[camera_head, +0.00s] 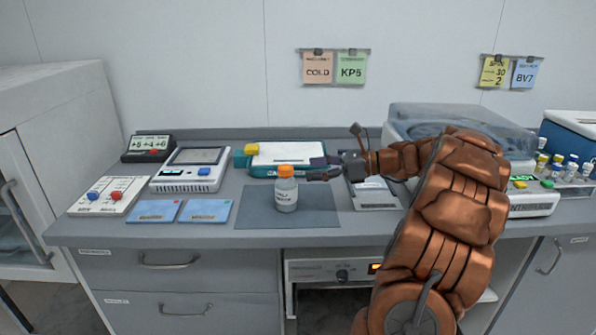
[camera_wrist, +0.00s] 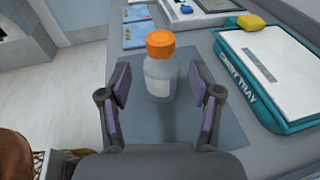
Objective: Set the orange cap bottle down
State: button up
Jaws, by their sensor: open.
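The orange cap bottle (camera_head: 286,188) stands upright on a dark grey mat (camera_head: 325,218) on the counter. It is a clear-white bottle with a pale label. My gripper (camera_head: 322,168) is open just to the right of the bottle in the head view. In the wrist view, the bottle (camera_wrist: 160,68) stands ahead of and partly between the two spread fingers (camera_wrist: 162,95), with a visible gap on each side. The mat (camera_wrist: 225,135) lies under it.
A teal tray (camera_head: 262,168) with a yellow object (camera_head: 250,149) lies behind the mat. Two blue cards (camera_head: 207,211) and a white device (camera_head: 188,172) are to the left. A centrifuge-like machine (camera_head: 450,115) stands to the right. The mat's front area is clear.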

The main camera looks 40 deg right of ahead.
jog(key=shift+v, duration=2.1)
jog(key=shift+a, duration=0.1)
jog(key=a+f+n+g, duration=0.2)
jog(key=a+n+g, duration=0.45)
jog(key=a, duration=1.35)
jog(key=s+a+f+n+g+h, duration=0.1)
jog(key=s+a+f+n+g, duration=0.15)
jog(key=a, duration=0.35)
jog(key=s+a+f+n+g, duration=0.1)
jog(key=s+a+n+g, duration=0.1)
jog(key=s+a+n, duration=0.3)
jog(key=s+a+f+n+g+h, duration=0.3)
jog(key=s+a+f+n+h, duration=0.15)
jog(key=s+a, duration=0.35)
jog(key=s+d+f+n+h, duration=0.2)
jog(key=s+n, duration=0.2)
jog(key=s, duration=0.2)
jog(key=s+d+f+n+h, duration=0.2)
jog(key=s+n+h, duration=0.1)
jog(key=s+n, duration=0.2)
jog(key=shift+s+d, duration=0.25)
jog(key=shift+s, duration=0.7)
